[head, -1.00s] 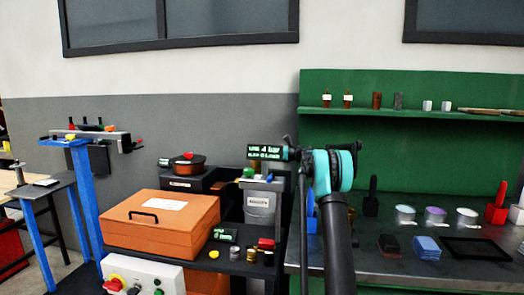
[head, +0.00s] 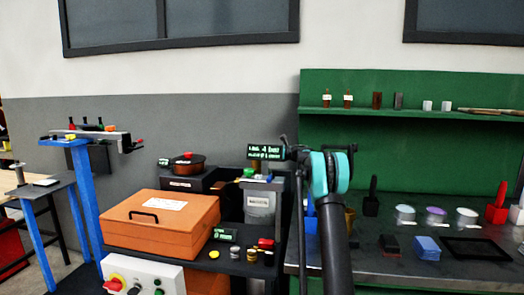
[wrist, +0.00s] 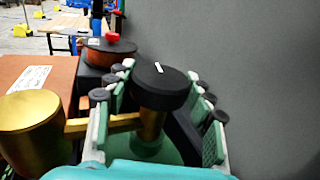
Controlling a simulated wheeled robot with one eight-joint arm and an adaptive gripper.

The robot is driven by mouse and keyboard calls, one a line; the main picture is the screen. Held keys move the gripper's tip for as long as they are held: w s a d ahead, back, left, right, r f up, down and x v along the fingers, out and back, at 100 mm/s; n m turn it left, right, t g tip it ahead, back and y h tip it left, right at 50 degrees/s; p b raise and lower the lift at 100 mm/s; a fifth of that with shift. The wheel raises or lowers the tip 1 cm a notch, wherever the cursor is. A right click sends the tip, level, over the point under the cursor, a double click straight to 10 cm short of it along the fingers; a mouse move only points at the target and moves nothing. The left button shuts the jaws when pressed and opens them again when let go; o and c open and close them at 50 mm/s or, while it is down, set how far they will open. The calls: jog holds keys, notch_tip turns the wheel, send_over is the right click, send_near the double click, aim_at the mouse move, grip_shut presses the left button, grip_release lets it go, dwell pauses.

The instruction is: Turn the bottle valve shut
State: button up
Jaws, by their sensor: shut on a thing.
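The bottle valve shows in the wrist view as a black round knob (wrist: 160,86) with a white mark on top, above a brass valve body (wrist: 150,124). A brass side arm runs left to a wide brass cylinder (wrist: 32,122). The green bottle shoulder (wrist: 155,150) lies below. My gripper (wrist: 160,95) has its green-padded fingers on both sides of the knob and is shut on it. In the head view the knob cannot be made out behind my gripper and arm.
A lit display (head: 265,152) stands beside my arm, its text too small to read surely. An orange box (head: 160,222), a lidded pot (head: 187,165) and a grey bin (head: 260,205) are nearby. The green-backed bench (head: 420,150) holds tools at right.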

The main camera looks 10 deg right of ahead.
jog(key=shift+a+m+t+h, duration=0.1)
jog(key=shift+m+t+h, duration=0.6)
jog(key=shift+t+h, duration=0.1)
jog(key=shift+m+t+h, duration=0.8)
jog(key=shift+m+h, duration=0.1)
jog(key=shift+h, duration=0.2)
jog(key=o, duration=1.2)
jog(key=shift+c, duration=0.2)
jog(key=v, duration=1.2)
